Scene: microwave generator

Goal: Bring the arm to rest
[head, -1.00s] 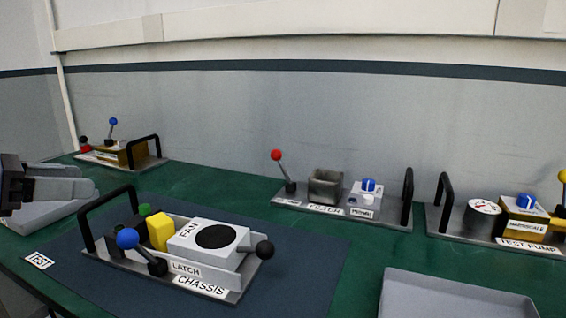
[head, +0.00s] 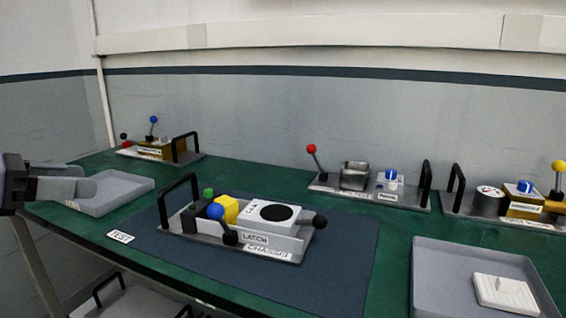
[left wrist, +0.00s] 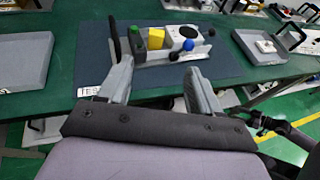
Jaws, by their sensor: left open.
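My left gripper (head: 68,188) is at the left edge of the head view, over the table's left end beside a grey tray. In the left wrist view its two fingers (left wrist: 158,82) are spread apart with nothing between them. Beyond them stands the chassis unit (head: 285,247), with a white fan block (head: 262,224), a yellow block (head: 226,209), a blue-knobbed lever (head: 216,211) and a black handle. It sits on a dark blue mat, apart from the gripper. My right gripper is not in the head view; a dark arm-like part shows at the right in the left wrist view.
A grey tray (head: 118,196) lies at the table's left end. Another tray (head: 433,290) at the front right holds a white plate (head: 505,293). Units with levers and handles line the back, including the filter unit (head: 340,190). The mat's (head: 345,275) right part is clear.

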